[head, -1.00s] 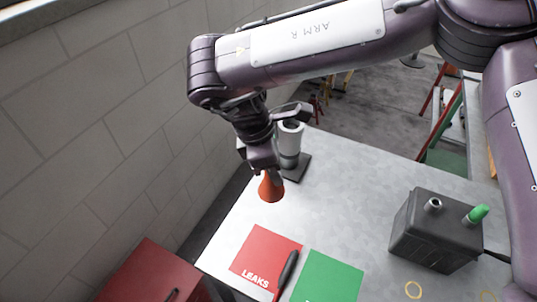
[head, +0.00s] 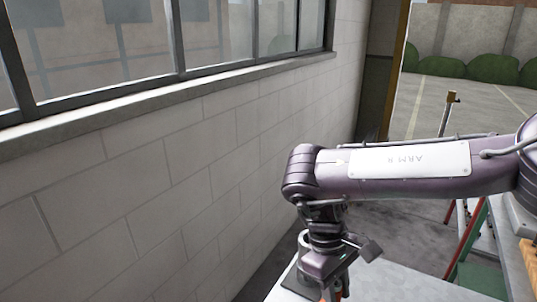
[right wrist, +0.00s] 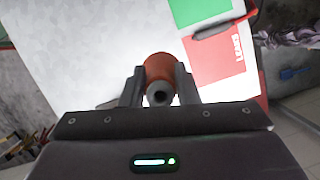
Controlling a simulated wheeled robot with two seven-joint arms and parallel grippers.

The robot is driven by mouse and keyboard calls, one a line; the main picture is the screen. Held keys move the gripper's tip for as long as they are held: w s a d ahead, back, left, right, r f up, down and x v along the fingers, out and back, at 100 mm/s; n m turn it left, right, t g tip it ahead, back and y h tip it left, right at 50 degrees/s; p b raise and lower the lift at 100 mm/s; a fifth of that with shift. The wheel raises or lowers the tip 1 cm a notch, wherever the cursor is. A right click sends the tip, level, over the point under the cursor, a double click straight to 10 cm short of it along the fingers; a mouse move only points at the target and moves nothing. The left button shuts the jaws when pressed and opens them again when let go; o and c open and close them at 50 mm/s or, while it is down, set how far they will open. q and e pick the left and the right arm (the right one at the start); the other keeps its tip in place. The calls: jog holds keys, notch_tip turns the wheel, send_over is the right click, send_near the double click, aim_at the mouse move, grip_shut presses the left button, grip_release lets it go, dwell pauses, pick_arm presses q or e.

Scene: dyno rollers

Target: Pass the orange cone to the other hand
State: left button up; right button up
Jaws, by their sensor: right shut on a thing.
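The orange cone (right wrist: 158,68) is between the two fingers of my right gripper (right wrist: 160,88) in the right wrist view. The fingers are shut on it, and its narrow end with a dark hole faces the camera. In the head view my right gripper (head: 335,290) is at the bottom edge, pointing down over the table. Only a sliver of orange shows there; the rest of the cone is cut off. My left gripper is in neither view.
The right wrist view shows the red LEAKS mat (right wrist: 222,62), a green mat (right wrist: 200,10) and a dark handled tool (right wrist: 225,25) on the pale table (right wrist: 80,60). A block wall (head: 150,190) with windows runs along the left in the head view.

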jog(key=s+d+m+y, duration=0.2)
jog(key=d+m, duration=0.4)
jog(key=m, duration=0.2)
jog(key=shift+s+d+f+g, duration=0.15)
jog(key=shift+s+g, duration=0.05)
jog(key=shift+g, duration=0.2)
